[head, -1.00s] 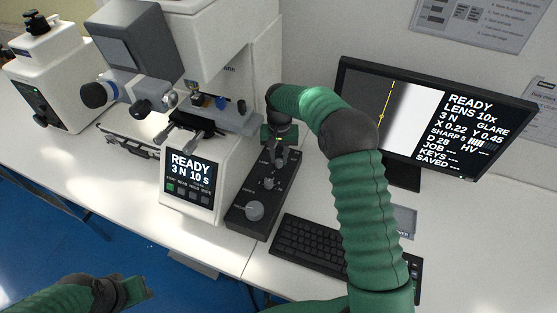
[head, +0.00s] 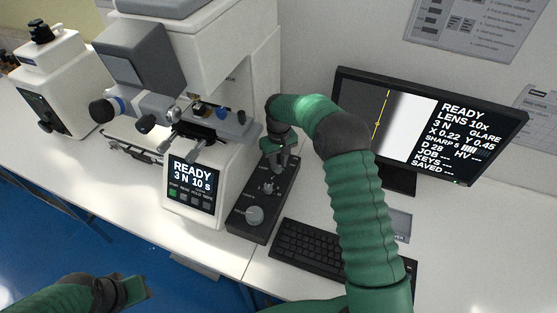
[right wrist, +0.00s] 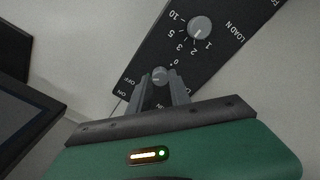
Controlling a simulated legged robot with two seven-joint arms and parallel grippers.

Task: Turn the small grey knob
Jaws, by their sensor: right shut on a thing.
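The small grey knob (head: 268,187) is on the dark control box (head: 240,226), beside the white tester. In the right wrist view the small knob (right wrist: 159,75) sits between the two grey fingers. My right gripper (head: 274,172) reaches down over the box from behind. It also shows in the right wrist view (right wrist: 162,82), shut on the small knob. The fingers hide part of the knob and the print around it. My left gripper (head: 136,290) is at the lower left, away from the box, and its jaws cannot be made out.
A larger grey knob (head: 254,215) marked LOAD N is on the same box. A keyboard (head: 312,250) lies right of the box, and a monitor (head: 425,125) stands behind it. The white tester (head: 185,217) with a READY screen stands close on the left.

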